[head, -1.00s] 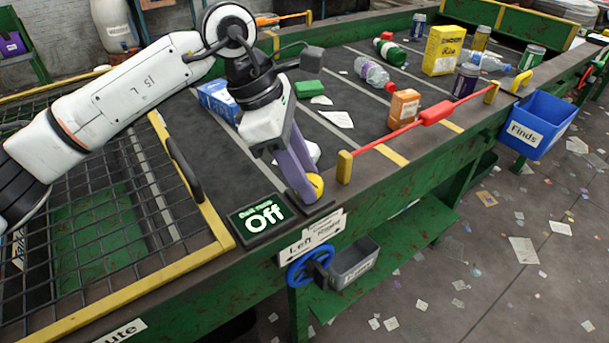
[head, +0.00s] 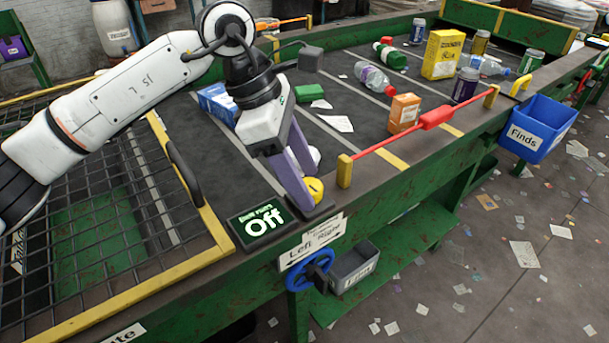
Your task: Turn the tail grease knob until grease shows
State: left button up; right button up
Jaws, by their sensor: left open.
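A small yellow knob (head: 315,189) stands on the belt frame's near edge, just right of the dark display. I take it for the tail grease knob. My left gripper (head: 307,192) reaches down to it with two purple fingers spread apart. The fingertips are at the knob's left and back side and partly hide it. I cannot tell if they touch it. No grease can be made out around the knob. My right gripper is not in view.
A blue handwheel (head: 310,268) and a grey bin (head: 354,267) are below the knob. A yellow post (head: 344,171) with a red-handled cord (head: 437,117) stands right of it. Boxes, bottles and cans lie on the belt (head: 350,145).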

pick_arm(q)
jog(key=v, duration=1)
jog(key=shift+b, duration=0.35)
jog(key=shift+d, duration=0.1)
